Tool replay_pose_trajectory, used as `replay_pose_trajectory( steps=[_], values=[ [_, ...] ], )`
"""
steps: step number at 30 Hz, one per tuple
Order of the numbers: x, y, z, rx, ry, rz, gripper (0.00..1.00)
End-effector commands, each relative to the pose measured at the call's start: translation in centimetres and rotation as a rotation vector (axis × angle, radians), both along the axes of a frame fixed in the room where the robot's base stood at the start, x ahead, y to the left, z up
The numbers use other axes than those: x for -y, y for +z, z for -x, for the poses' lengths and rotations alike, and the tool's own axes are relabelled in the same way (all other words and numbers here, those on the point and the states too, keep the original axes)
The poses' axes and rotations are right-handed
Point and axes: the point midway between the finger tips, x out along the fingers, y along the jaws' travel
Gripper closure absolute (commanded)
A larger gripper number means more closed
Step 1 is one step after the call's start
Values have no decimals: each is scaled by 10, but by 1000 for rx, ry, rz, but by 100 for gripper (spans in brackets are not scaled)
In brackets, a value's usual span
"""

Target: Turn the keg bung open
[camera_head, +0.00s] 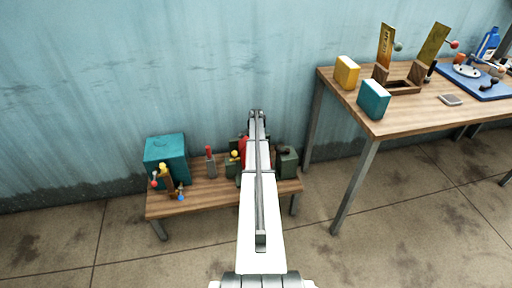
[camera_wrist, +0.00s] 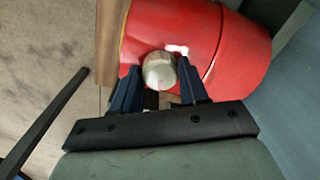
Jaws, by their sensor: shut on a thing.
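The keg (camera_wrist: 220,35) is red and fills the upper part of the wrist view. In the head view only a sliver of the red keg (camera_head: 243,150) shows beside my arm on the low bench. The bung (camera_wrist: 159,70) is a pale, rounded knob on the keg's side. My gripper (camera_wrist: 157,82) has its two dark blue fingers on either side of the bung and is shut on it. In the head view my arm hides the fingers and the bung. I cannot tell from the picture how far the bung is turned.
The low wooden bench (camera_head: 222,202) also holds a teal box (camera_head: 166,157), a red-topped bottle (camera_head: 210,162) and a grey-green can (camera_head: 287,161). The wall is close behind the bench.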

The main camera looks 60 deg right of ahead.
Motion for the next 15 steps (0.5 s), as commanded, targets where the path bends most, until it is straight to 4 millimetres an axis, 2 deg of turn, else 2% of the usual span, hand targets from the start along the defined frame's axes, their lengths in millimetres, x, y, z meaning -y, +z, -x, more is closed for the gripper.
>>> replay_pose_trajectory(
  steps=[6,15],
  values=[
    [0,0,0,-1,-153,-1,87],
    [0,0,0,0,-277,-1,87]
  ],
)
